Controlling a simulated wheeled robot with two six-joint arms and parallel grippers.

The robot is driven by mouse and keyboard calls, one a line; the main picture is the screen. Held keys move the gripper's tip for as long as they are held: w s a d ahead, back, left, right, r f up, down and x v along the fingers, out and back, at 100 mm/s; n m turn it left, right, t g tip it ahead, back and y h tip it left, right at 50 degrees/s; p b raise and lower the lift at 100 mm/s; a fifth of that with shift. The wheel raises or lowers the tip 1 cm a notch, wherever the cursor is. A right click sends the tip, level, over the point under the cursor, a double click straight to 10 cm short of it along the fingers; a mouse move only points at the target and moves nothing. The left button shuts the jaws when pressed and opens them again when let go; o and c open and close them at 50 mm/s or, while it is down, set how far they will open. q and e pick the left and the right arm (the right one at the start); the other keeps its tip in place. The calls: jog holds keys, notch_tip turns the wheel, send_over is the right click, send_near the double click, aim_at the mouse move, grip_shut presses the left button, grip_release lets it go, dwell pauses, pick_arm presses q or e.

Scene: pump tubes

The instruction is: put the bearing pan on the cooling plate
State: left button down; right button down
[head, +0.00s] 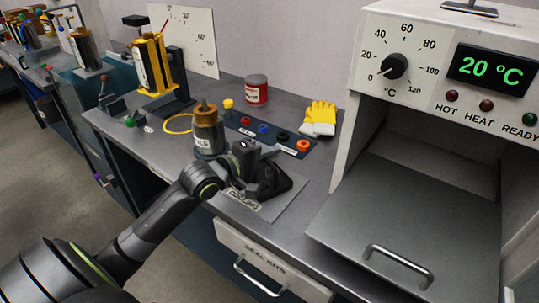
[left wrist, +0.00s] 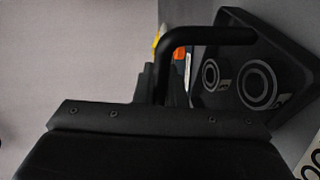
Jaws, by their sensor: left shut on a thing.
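The bearing pan (head: 284,186) is a dark, square, shallow pan over the grey cooling plate (head: 268,214), which has a COOLING label at its front. I cannot tell whether the pan touches the plate. In the left wrist view the pan (left wrist: 284,48) holds two ringed bearings (left wrist: 257,85) and has a bent black handle (left wrist: 215,35). My left gripper (head: 260,178) is shut on the pan's handle, at the pan's left side; its fingers also show in the left wrist view (left wrist: 163,82). My right gripper is not in view.
An open oven (head: 445,125) reading 20 °C stands right, its door (head: 400,215) lowered. Behind the pan are a seal strip (head: 262,122), yellow gloves (head: 320,117) and a red can (head: 256,90). A brass-topped cylinder (head: 207,130) stands close left of my gripper.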

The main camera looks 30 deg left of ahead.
pick_arm(q)
jog(key=c, duration=1.5)
grip_release()
